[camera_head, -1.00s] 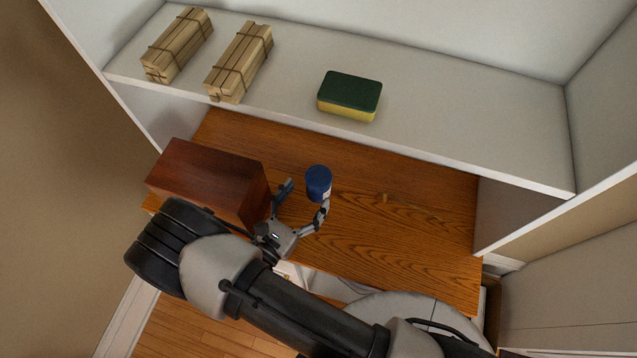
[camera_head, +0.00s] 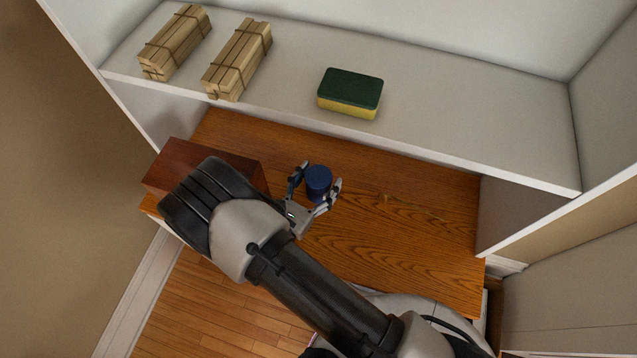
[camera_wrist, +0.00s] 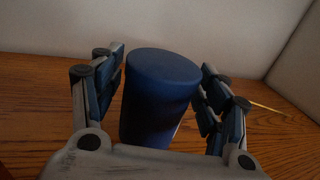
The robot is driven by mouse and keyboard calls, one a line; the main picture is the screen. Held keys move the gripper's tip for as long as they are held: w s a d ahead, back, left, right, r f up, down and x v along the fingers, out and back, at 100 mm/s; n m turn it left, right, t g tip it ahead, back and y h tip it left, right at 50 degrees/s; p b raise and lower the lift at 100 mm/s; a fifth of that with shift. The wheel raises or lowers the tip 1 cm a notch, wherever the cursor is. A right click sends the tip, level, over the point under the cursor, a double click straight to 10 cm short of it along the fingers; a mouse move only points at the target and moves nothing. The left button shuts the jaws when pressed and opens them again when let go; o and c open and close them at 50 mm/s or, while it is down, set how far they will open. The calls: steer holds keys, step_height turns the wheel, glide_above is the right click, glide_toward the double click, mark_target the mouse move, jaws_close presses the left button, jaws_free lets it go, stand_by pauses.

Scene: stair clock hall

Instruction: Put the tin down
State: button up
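The tin (camera_head: 318,182) is a dark blue cylinder that appears to stand upright on the wooden desk top (camera_head: 400,235), below the shelf. In the wrist view the tin (camera_wrist: 158,95) fills the middle, slightly tilted in the picture. My gripper (camera_head: 316,186) has one finger on each side of the tin. In the wrist view the fingers of my gripper (camera_wrist: 160,85) are spread, close to the tin's sides, and look open. The tin's base is hidden behind the gripper's palm.
A reddish-brown wooden box (camera_head: 195,158) stands left of the gripper, partly behind my arm. The shelf (camera_head: 440,110) above holds a green and yellow sponge (camera_head: 350,93) and two tied wooden bundles (camera_head: 238,60) (camera_head: 175,43). A thin yellowish item (camera_head: 385,198) lies right; desk there is mostly clear.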

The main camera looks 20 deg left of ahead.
steer(key=c, duration=1.1)
steer(key=shift+r, duration=0.1)
